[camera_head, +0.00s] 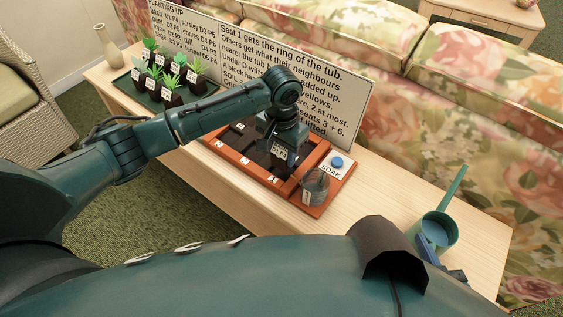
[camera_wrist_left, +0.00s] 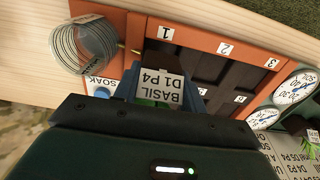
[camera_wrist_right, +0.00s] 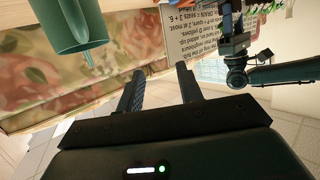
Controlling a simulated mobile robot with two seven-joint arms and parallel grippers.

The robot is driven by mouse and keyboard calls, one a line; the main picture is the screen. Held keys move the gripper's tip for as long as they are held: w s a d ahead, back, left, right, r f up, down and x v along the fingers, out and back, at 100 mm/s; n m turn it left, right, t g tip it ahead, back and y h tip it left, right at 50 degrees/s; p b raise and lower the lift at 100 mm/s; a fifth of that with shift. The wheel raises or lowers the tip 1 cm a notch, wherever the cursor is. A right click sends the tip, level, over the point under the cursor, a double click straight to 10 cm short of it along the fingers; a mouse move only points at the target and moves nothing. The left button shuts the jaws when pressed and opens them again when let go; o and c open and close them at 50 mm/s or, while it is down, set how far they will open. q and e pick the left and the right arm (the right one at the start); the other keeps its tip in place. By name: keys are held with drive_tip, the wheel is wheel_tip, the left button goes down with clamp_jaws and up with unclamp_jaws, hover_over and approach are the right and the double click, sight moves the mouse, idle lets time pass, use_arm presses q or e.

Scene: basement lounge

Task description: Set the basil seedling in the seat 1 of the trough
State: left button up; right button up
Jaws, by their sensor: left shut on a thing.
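My left gripper (camera_head: 280,150) is shut on the basil seedling (camera_wrist_left: 160,92), a dark plug with a white tag reading "BASIL D1 P4". The tag also shows in the head view (camera_head: 279,153). The gripper points down over the orange trough (camera_head: 232,160), at its end nearest the clear ringed tub. In the left wrist view the plug is beside the seat 1 label (camera_wrist_left: 164,33) and overlaps that end compartment. I cannot tell whether its base touches the soil. Seats 2 and 3 look dark and empty. My right gripper (camera_wrist_right: 162,88) is open and empty, away from the trough.
The clear ringed tub (camera_head: 315,188) and blue SOAK button (camera_head: 337,162) are at the trough's right end. A sign board (camera_head: 330,95) stands behind. A seedling tray (camera_head: 128,89) is at far left. A green long-handled can (camera_head: 437,232) stands at right.

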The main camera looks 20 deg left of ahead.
sight(282, 153)
use_arm(q)
wheel_tip(282, 153, down, 4)
drive_tip(key=shift+r+b, duration=0.15)
drive_tip(key=shift+b, duration=0.3)
drive_tip(key=shift+r, duration=0.1)
drive_tip(key=o, duration=1)
